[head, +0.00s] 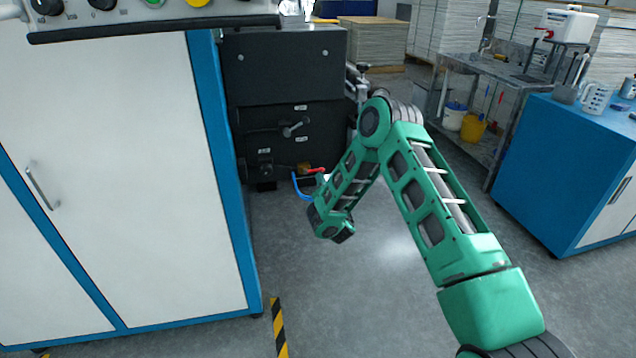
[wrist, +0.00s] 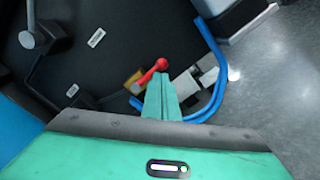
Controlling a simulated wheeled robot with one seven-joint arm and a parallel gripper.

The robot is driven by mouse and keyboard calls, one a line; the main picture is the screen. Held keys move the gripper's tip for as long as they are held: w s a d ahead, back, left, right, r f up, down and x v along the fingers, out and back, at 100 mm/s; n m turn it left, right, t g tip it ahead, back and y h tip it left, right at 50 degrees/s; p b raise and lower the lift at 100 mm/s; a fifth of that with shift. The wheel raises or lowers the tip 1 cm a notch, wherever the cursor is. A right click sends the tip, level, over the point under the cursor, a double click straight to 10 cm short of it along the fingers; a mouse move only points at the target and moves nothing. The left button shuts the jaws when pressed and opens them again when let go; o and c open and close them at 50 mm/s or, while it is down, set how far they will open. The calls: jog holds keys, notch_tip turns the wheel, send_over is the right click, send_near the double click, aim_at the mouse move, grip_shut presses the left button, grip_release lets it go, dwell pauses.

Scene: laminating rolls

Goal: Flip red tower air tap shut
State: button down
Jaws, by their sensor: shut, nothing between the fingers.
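The air tap has a red lever (wrist: 150,74) with a round red end, on a brass body (wrist: 134,83) low on the black machine. In the head view the red lever (head: 316,170) shows small beside the machine's base, left of my arm. My gripper (wrist: 161,76) is shut and empty in the wrist view. Its green fingertips are right at the lever, just below its round end in the picture. I cannot tell whether they touch it. In the head view my gripper's fingers are mostly hidden by my own arm.
A blue hose (wrist: 218,75) curves around the right of the tap. The black machine (head: 290,75) carries other levers and labels. A white and blue cabinet (head: 125,180) stands close on the left. A blue bench (head: 560,170) is at right.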

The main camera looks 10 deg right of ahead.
jog(key=shift+w+d+r, duration=0.15)
jog(key=shift+r, duration=0.05)
